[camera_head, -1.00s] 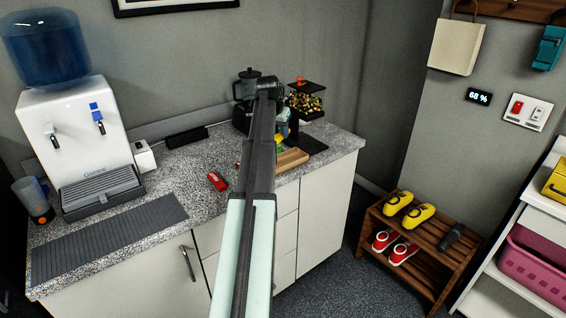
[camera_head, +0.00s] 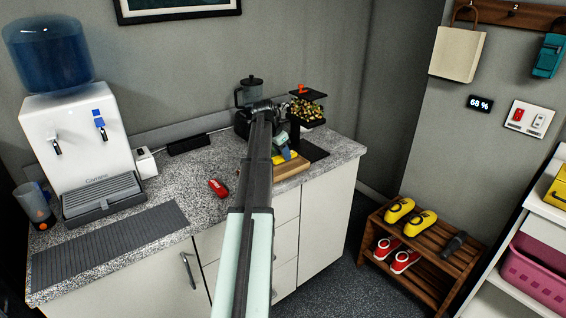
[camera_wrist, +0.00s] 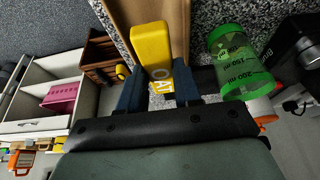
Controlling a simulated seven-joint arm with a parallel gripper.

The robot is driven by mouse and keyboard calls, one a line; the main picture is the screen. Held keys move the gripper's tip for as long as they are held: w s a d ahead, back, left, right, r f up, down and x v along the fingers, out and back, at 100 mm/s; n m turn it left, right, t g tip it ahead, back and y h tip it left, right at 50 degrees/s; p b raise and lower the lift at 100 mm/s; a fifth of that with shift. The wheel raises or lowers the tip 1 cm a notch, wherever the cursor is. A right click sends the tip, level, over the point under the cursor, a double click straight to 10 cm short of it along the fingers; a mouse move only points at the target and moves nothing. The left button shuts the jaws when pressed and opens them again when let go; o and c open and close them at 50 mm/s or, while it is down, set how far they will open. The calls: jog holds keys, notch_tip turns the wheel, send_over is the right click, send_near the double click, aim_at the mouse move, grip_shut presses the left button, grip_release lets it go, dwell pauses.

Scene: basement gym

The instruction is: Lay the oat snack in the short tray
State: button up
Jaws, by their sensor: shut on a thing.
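The oat snack is a yellow bar with white lettering, in the wrist view (camera_wrist: 151,48) between my blue fingers. My gripper (camera_wrist: 160,88) is shut on it. In the head view the snack (camera_head: 285,158) is a small yellow patch by my gripper (camera_head: 288,153), partly hidden by my arm. The short tray is tan wood, in the head view (camera_head: 291,169) at the counter's right front. In the wrist view the tray (camera_wrist: 118,12) lies behind the snack, which overlaps it. I cannot tell whether the snack touches the tray.
A green measuring cup (camera_wrist: 232,62) stands close beside my gripper. A black-framed dispenser with a colourful filling (camera_head: 307,108) and a dark jug (camera_head: 250,92) stand behind. A red item (camera_head: 218,187) lies left of my arm on the counter (camera_head: 190,173). The counter's front edge is near the tray.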

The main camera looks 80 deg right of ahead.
aim_at(281, 157)
jog(key=shift+f, duration=1.95)
jog(key=shift+f, duration=0.1)
jog(key=o, duration=0.7)
jog(key=shift+o, duration=0.3)
jog(key=v, duration=1.2)
